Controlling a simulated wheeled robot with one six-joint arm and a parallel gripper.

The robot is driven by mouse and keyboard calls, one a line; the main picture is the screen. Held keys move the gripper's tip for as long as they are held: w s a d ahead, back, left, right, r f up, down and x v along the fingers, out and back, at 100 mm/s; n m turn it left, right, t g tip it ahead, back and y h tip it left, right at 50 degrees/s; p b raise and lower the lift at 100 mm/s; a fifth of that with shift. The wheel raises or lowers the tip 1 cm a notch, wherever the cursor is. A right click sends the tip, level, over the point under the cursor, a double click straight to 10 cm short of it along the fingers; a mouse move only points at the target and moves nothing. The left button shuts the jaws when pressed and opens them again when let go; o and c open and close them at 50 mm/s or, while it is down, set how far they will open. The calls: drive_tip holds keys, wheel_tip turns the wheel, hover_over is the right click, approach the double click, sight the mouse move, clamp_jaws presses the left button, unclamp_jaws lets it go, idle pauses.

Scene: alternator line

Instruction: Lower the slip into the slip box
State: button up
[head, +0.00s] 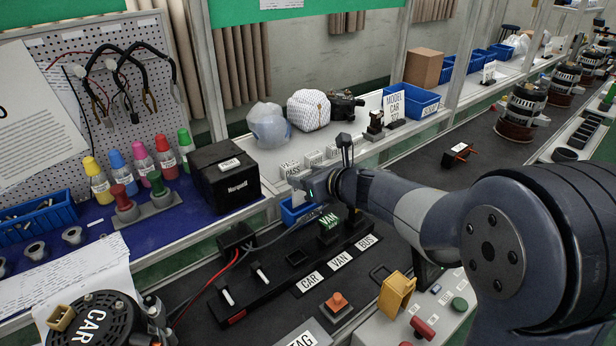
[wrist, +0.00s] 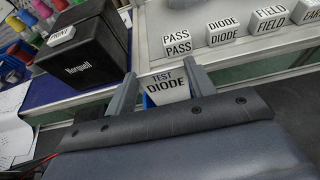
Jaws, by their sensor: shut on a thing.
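A white slip printed TEST DIODE (wrist: 169,88) is between the two fingers of my gripper (wrist: 167,91), which is shut on it. Bits of a blue box (wrist: 148,101), which looks like the slip box, show right behind and beside the slip. In the head view the blue box (head: 288,214) sits below my gripper (head: 303,184), at the shelf's front edge. I cannot tell whether the slip's lower edge is above the box or inside it, as my gripper's body hides it.
A black Norquell printer (head: 226,177) stands left of the box. White blocks marked PASS, DIODE and FIELD (wrist: 226,33) stand on the ledge behind. A black panel with CAR, VAN and BUS labels (head: 340,261) lies in front. Bagged parts (head: 268,125) are farther back.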

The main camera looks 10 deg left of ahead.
drive_tip(key=shift+r+p, duration=0.3)
drive_tip(key=shift+r, duration=0.2)
drive_tip(key=shift+f+b, duration=2.25)
drive_tip(key=shift+b, duration=0.35)
idle(1.1)
drive_tip(key=o, duration=1.2)
drive_tip(key=shift+o, duration=0.2)
drive_tip(key=shift+s, duration=0.1)
drive_tip(key=p+v, duration=0.1)
drive_tip(key=v, duration=1)
drive_tip(key=shift+p, duration=0.3)
drive_tip(key=shift+a, duration=0.1)
